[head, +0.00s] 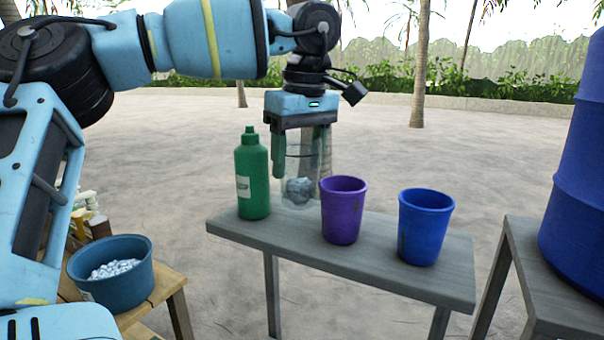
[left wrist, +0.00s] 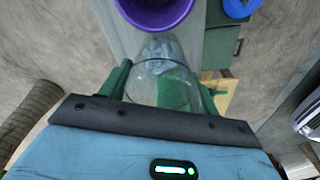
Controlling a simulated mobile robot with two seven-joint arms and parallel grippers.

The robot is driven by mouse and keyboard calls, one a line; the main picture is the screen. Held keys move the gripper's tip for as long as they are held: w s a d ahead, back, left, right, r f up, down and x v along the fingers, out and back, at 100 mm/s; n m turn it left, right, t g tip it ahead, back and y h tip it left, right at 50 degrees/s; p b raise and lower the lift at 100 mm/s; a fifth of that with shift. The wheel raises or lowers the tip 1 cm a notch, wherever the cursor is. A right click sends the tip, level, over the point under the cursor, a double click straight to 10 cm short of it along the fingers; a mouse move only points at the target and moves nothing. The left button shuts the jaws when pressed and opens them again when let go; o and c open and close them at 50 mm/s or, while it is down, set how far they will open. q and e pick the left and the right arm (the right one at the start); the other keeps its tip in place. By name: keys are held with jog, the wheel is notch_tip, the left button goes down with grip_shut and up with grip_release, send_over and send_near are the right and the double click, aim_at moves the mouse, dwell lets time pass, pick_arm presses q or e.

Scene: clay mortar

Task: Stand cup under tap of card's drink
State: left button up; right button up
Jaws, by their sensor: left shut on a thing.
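My left gripper (head: 298,165) hangs fingers down over the grey table and is shut on a clear see-through cup (head: 298,168). Greyish-blue lumps (head: 298,191) lie in the bottom of the cup. The cup looks upright, at the table's back edge; I cannot tell whether it touches the table. In the left wrist view the clear cup (left wrist: 160,75) shows between the gripper's green fingers (left wrist: 160,82). No tap or card can be made out in either view. My right gripper is not in view.
The grey table (head: 290,250) holds a green bottle (head: 252,182), a purple cup (head: 343,212) and a blue cup (head: 425,230). A big blue barrel (head: 580,180) stands on a stand at right. A teal bowl of white lumps (head: 110,285) sits on the wooden table at left.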

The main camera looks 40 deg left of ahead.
aim_at(303, 177)
pick_arm(q)
jog(key=shift+w+f, duration=0.1)
jog(key=shift+w, duration=0.35)
jog(key=shift+f+p, duration=0.3)
jog(key=shift+f, duration=1.5)
jog(key=o, duration=1)
jog(key=shift+o, duration=0.5)
notch_tip(303, 177, up, 12)
jog(key=d, duration=0.1)
jog(key=shift+d, duration=0.2)
